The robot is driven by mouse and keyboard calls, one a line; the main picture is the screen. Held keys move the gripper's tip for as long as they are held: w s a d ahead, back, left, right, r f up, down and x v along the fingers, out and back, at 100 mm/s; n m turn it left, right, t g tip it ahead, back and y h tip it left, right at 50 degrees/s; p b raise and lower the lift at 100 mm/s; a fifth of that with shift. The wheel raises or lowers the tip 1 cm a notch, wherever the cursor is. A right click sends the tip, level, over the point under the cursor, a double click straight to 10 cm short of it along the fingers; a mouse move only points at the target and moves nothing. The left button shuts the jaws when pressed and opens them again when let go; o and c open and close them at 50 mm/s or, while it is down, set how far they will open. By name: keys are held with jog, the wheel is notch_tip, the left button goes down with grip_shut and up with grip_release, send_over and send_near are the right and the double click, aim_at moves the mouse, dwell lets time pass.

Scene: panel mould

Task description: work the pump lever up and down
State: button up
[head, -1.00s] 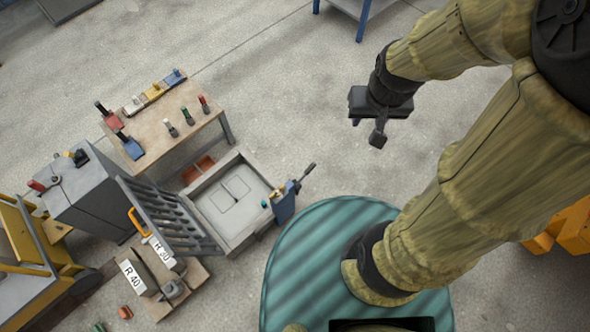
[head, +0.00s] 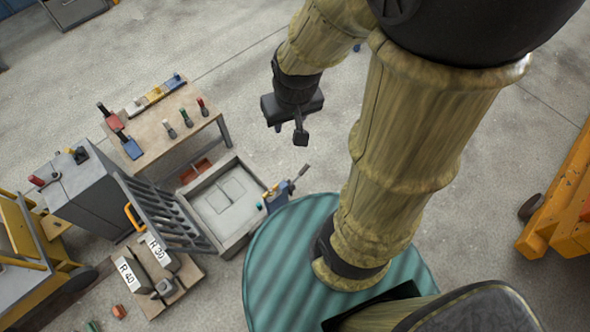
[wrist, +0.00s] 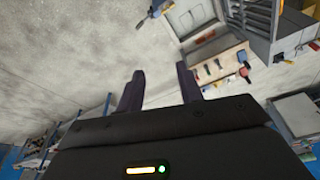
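The pump (head: 277,197) is a small blue unit at the right corner of the grey mould box, with a dark-tipped lever (head: 299,174) slanting up and right from it. In the wrist view the lever (wrist: 142,21) shows small at the top, left of the mould box. My gripper (head: 289,122) hangs in the air beyond the pump in the head view, well apart from the lever. In the wrist view its two dark fingers (wrist: 160,82) stand apart with nothing between them. The gripper is open and empty.
The mould box (head: 243,237) has a slatted grille (head: 165,218) on its left. A wooden table (head: 165,138) with several tools stands behind it. Weights marked R 30 (head: 157,250) and R 40 (head: 130,272) stand in front. An orange frame (head: 560,205) is at right. Floor around my gripper is clear.

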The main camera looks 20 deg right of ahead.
jog(key=shift+a, duration=0.2)
jog(key=shift+o, duration=0.7)
jog(key=w+d+f+m+b, duration=0.4)
jog(key=f+b, duration=0.8)
jog(key=f, duration=0.4)
jog(key=w+d+f+m+b, duration=0.4)
jog(key=w+d+f+b, duration=0.2)
jog(key=f+b, duration=0.7)
jog(key=w+d+f+m+b, duration=0.4)
jog(key=f+b, duration=0.8)
jog(key=f, duration=0.8)
jog(key=shift+w+d+m+g+y, duration=0.4)
jog(key=shift+w+d, duration=0.65)
jog(key=shift+w, duration=0.1)
jog(key=shift+f, duration=0.1)
